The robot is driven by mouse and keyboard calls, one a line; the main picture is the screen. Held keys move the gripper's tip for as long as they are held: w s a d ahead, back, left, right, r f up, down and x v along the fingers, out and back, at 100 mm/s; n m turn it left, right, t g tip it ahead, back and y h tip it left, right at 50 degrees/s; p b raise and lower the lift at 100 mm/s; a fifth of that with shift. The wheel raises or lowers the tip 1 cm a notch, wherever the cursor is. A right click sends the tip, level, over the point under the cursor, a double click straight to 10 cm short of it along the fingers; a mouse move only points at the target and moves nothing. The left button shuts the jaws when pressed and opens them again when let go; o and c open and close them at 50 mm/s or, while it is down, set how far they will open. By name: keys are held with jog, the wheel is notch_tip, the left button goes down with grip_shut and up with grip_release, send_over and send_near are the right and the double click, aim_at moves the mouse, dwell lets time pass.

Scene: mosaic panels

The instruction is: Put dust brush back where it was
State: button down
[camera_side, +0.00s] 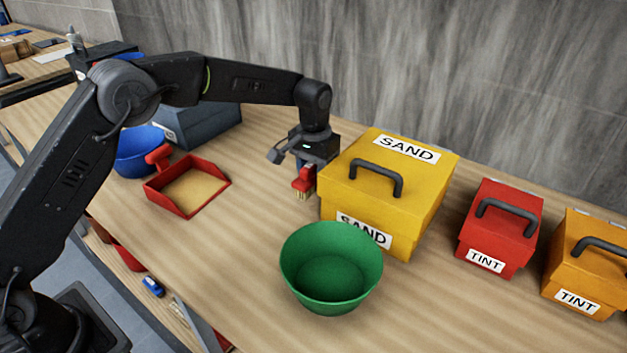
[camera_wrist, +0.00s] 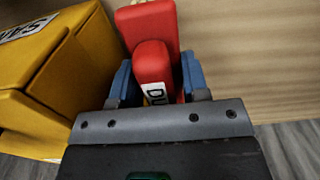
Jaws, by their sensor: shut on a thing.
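The dust brush (camera_side: 303,183) is red with pale bristles pointing down. It hangs from my gripper (camera_side: 303,168), just left of the yellow SAND box. In the wrist view the red brush (camera_wrist: 153,50) sits between the two blue fingers of my gripper (camera_wrist: 157,80), with part of a white label showing. My gripper is shut on it. The bristles seem to be at or just above the bench; I cannot tell if they touch. A red dustpan (camera_side: 190,186) with sandy material in it lies on the bench to the left.
The yellow SAND box (camera_side: 425,195) stands close right of the brush. A green bowl (camera_side: 332,290) is in front. A red TINT box (camera_side: 500,228) and an orange TINT box (camera_side: 583,267) stand right. A blue bowl (camera_side: 137,160) and dark box (camera_side: 205,128) are left. Bench between dustpan and brush is clear.

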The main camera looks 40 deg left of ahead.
aim_at(314, 181)
jog(key=shift+f, duration=1.5)
jog(key=shift+f, duration=0.2)
jog(key=c, duration=0.6)
grip_release()
jog(key=shift+r, duration=0.1)
